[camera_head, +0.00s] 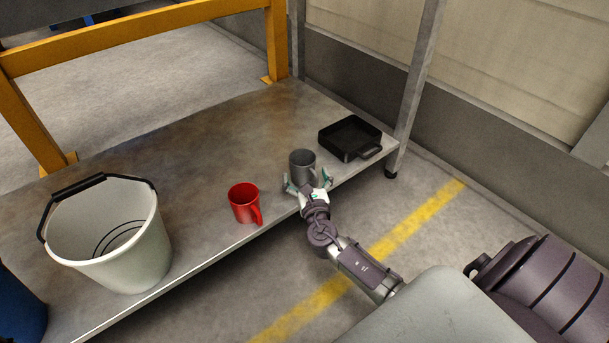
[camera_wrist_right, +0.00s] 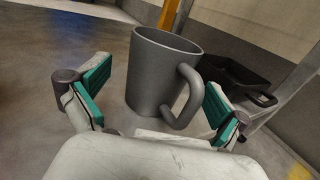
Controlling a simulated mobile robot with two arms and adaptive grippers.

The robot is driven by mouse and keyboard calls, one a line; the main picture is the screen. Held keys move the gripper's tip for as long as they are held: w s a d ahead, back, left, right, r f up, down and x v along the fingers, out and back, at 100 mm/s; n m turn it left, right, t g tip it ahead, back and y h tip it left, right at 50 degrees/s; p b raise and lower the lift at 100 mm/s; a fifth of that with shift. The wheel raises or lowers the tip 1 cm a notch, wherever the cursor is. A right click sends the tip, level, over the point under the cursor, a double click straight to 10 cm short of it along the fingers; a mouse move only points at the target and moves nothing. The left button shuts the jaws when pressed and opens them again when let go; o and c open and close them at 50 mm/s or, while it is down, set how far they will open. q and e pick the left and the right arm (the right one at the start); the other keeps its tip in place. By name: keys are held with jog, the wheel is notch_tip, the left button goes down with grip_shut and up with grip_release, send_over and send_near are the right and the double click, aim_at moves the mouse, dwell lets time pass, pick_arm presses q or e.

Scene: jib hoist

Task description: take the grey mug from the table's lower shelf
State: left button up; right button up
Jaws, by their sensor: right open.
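The grey mug (camera_head: 302,163) stands upright on the table's lower shelf (camera_head: 200,150), near its front edge. My right gripper (camera_head: 307,189) is at the mug's near side, with its fingers apart. In the right wrist view the grey mug (camera_wrist_right: 160,72) stands just beyond and between the open fingertips of the right gripper (camera_wrist_right: 155,95). Its handle points toward the right finger; I cannot tell if they touch. My left gripper is not in view.
A red mug (camera_head: 244,203) stands left of the grey mug. A black tray (camera_head: 349,137) lies to its right, near a metal table leg (camera_head: 418,85). A white bucket (camera_head: 110,240) stands at the left. An orange frame (camera_head: 150,30) runs behind the shelf.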

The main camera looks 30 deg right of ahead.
aim_at(302, 161)
jog(key=shift+b+x, duration=0.35)
jog(key=shift+x, duration=1)
jog(key=c, duration=1.2)
